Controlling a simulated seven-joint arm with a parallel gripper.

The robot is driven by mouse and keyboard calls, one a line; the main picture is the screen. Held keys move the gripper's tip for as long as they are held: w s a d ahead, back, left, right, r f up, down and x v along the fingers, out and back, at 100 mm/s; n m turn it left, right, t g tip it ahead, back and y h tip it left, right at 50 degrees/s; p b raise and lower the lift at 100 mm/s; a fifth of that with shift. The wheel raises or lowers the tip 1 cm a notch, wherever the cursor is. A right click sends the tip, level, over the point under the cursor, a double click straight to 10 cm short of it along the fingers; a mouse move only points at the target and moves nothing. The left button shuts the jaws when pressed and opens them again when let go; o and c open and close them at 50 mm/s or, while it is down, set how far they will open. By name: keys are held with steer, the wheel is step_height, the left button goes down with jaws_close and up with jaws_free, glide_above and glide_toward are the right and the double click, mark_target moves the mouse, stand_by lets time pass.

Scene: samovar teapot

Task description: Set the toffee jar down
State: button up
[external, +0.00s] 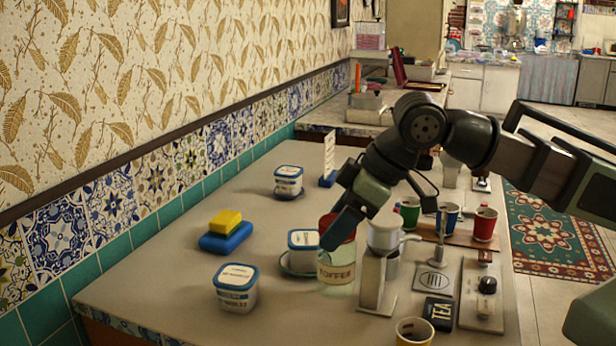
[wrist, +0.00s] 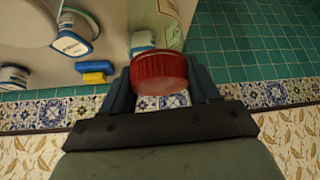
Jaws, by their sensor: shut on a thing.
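The toffee jar (external: 337,268) is clear, with a TOFFEE label and a red lid, and stands near upright in the external view. My gripper (external: 338,228) is shut on it at the lid; in the wrist view the red lid (wrist: 160,72) sits between the two dark blue fingers. The jar is close to the counter (external: 170,285), but I cannot tell whether its base touches.
A blue-lidded tub (external: 303,240) on a green saucer is just left of the jar. A white pot (external: 383,232) on a stand is close on the right. Another tub (external: 236,290) and yellow and blue sponges (external: 226,232) lie further left. Free counter lies in front of the jar.

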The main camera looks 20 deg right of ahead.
steer(key=w+d+m+t+h, duration=0.15)
steer(key=w+d+m, duration=0.25)
steer(key=w+d, duration=1.1)
steer(key=w+d+m+t+h, duration=0.15)
steer(key=w+d+m, duration=0.25)
steer(key=w+d, duration=1.05)
steer(key=w+d+m+h, duration=0.3)
steer(key=w+d, duration=0.9)
step_height(320, 180, down, 10)
steer(key=shift+s+a+r, duration=0.2)
steer(key=shift+s+a, duration=0.05)
steer(key=o, duration=1.6)
steer(key=shift+f, duration=0.1)
steer(key=v, duration=1.2)
steer(key=shift+d, duration=0.25)
